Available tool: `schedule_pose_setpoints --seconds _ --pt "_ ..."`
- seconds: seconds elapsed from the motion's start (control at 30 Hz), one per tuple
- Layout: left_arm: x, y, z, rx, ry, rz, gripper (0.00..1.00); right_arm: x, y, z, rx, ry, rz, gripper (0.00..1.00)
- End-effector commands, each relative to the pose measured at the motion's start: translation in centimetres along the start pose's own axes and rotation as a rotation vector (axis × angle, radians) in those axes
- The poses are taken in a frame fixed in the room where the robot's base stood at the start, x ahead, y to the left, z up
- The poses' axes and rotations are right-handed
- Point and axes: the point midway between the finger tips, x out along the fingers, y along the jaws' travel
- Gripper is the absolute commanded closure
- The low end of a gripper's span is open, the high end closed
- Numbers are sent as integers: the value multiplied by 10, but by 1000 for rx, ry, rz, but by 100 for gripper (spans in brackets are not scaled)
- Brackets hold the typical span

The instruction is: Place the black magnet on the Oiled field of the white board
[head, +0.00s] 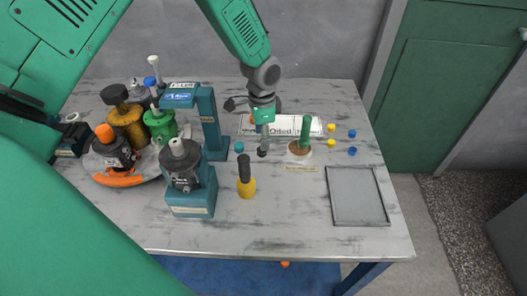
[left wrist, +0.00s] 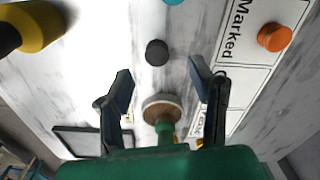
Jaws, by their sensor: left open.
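The black magnet (left wrist: 157,52) lies on the table, between and beyond my left fingertips in the left wrist view. In the head view the black magnet (head: 262,152) shows just below the gripper. My left gripper (head: 264,138) points down above the table; in the left wrist view (left wrist: 160,80) it is open and empty, with its fingers apart. The white board (head: 288,125) lies behind the gripper, with "Oiled" readable at its right part. An orange magnet (left wrist: 275,37) is on its "Marked" field. The arm hides part of the board. My right gripper is not in view.
A green-handled stamp (head: 305,135) stands close right of the gripper. A teal magnet (head: 239,146) and a yellow-and-black tool (head: 246,180) are to the left. Yellow and blue magnets lie right. A grey tray (head: 357,197) is at front right.

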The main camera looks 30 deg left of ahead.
Motion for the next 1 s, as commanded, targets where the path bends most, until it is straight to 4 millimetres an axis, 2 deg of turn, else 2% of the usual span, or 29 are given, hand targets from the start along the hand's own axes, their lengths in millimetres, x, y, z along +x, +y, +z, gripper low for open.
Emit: schedule_pose_setpoints --seconds 0.3,0.63,0.73,0.77,1.0 --pt "44 5 -1 -1 -2 2 51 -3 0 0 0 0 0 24" --pt "50 5 -2 -1 -1 0 51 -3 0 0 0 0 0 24" --pt "50 5 -1 -1 -1 0 86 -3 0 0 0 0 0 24" --pt "50 5 -1 -1 -1 0 90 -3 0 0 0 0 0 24" --pt "50 4 -1 -1 0 1 93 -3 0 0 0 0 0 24"
